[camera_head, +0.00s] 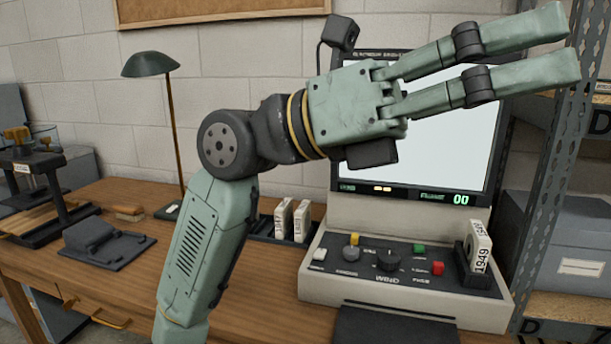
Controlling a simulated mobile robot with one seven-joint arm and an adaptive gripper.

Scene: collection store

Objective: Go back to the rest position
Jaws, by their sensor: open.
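My gripper (566,45) is raised at the upper right, in front of the lit blank screen of a desktop reader machine (318,262). Its two long green fingers point right and stand apart, with nothing between them. My arm rises from the bottom of the view, bends at a dark round joint and runs right to the gripper. The gripper is above the machine's control panel and not touching it. It hides part of the screen and its frame.
A box labelled 1949 (479,250) stands in a dark holder at the panel's right. Two pale boxes (292,220) stand in a rack behind my arm. A green lamp (151,65) stands on the wooden desk (45,262). A metal shelf (548,170) with grey boxes is close at right.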

